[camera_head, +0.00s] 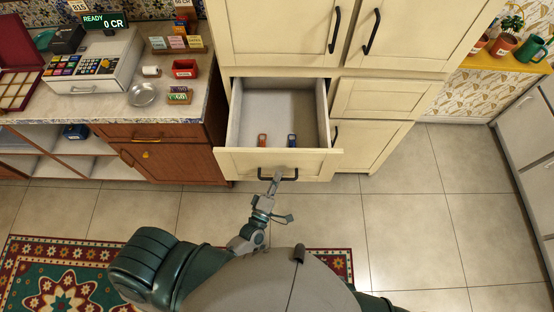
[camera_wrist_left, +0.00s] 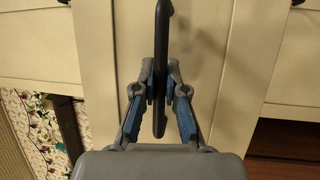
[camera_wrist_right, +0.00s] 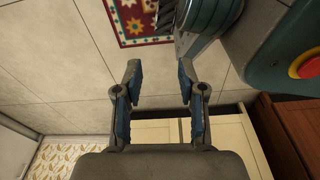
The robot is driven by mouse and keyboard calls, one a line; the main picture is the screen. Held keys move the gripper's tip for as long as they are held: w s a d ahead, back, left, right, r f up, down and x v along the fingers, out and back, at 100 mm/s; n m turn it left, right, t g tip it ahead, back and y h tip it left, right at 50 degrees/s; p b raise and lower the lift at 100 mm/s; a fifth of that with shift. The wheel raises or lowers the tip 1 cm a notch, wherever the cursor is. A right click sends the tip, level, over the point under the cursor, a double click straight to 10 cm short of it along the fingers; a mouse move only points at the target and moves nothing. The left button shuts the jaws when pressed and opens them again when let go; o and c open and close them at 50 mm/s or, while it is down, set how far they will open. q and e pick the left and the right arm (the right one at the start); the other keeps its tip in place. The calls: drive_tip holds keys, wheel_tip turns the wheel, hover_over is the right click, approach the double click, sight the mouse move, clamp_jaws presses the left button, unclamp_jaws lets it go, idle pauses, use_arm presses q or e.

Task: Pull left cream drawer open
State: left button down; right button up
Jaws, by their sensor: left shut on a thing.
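The left cream drawer (camera_head: 233,163) is pulled out from the cream cabinet, and its grey inside shows. Two small items lie in it near the front, one orange-brown (camera_head: 262,140) and one blue (camera_head: 292,141). Its dark bar handle (camera_head: 290,178) is on the front panel. My left gripper (camera_head: 276,178) is at the handle. In the left wrist view its blue-padded fingers (camera_wrist_left: 159,90) are shut on the dark handle (camera_wrist_left: 161,45) from both sides. My right gripper (camera_wrist_right: 160,80) shows only in the right wrist view, open and empty, with floor between its fingers.
A counter (camera_head: 120,108) with a cash register (camera_head: 95,65) and small goods stands at the left, above a brown cupboard (camera_head: 180,165). A closed cream drawer (camera_head: 380,100) is right of the open one. Tiled floor (camera_head: 410,220) is clear at the right.

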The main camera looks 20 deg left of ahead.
use_arm(q)
drive_tip(key=shift+s+d+f, duration=0.1)
drive_tip(key=shift+s+d, duration=0.1)
drive_tip(key=shift+s, duration=0.55)
drive_tip(key=shift+s+d+f, duration=0.1)
drive_tip(key=shift+s+d, duration=0.15)
drive_tip(key=shift+s, duration=0.5)
drive_tip(key=shift+s+d+f, duration=0.1)
drive_tip(key=shift+s+d, duration=0.1)
drive_tip(key=shift+s, duration=0.55)
drive_tip(key=c, duration=1.2)
unclamp_jaws()
drive_tip(key=shift+w+r, duration=0.1)
drive_tip(key=shift+w, duration=0.05)
drive_tip(key=v, duration=1.2)
drive_tip(key=shift+p, duration=0.3)
